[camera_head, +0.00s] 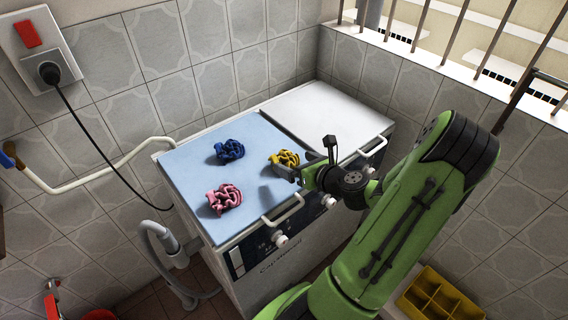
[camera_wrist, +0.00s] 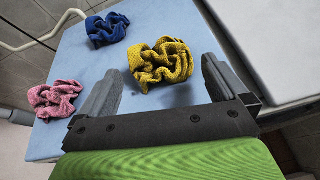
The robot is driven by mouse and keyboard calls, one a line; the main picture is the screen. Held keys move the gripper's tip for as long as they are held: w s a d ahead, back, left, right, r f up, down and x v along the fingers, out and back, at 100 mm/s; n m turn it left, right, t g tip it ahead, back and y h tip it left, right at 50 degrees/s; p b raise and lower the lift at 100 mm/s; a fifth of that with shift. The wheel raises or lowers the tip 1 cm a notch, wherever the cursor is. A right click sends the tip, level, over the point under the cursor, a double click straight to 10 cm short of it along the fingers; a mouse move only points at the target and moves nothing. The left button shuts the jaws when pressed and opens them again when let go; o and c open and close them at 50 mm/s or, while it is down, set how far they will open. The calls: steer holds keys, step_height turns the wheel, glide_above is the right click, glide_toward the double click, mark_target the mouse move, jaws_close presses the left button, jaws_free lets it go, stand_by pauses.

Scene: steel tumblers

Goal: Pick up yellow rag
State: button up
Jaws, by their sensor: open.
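The yellow rag (camera_head: 284,158) lies crumpled on the light blue lid (camera_head: 190,153) of the washer, near the middle of its right side. In the wrist view the yellow rag (camera_wrist: 160,64) shows just beyond and between the two finger ends. My gripper (camera_head: 297,172) is close to the rag, on its right side in the head view, and hides a little of it. In the wrist view my gripper (camera_wrist: 158,88) is open, with a finger on each side and nothing held. Whether a finger touches the rag cannot be told.
A blue rag (camera_head: 230,151) and a pink rag (camera_head: 224,199) lie on the same lid, to the left. A white lid (camera_head: 325,115) adjoins at the right. A handle (camera_head: 283,214) stands at the front edge. A yellow crate (camera_head: 440,297) sits on the floor.

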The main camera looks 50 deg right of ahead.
mark_target(287, 159)
steer(key=b+x, duration=0.1)
steer(key=x, duration=0.3)
steer(key=shift+w+f, duration=0.25)
steer(key=shift+w, duration=0.05)
steer(key=shift+c, duration=0.5)
steer(key=c, duration=0.6)
steer(key=shift+r, duration=0.15)
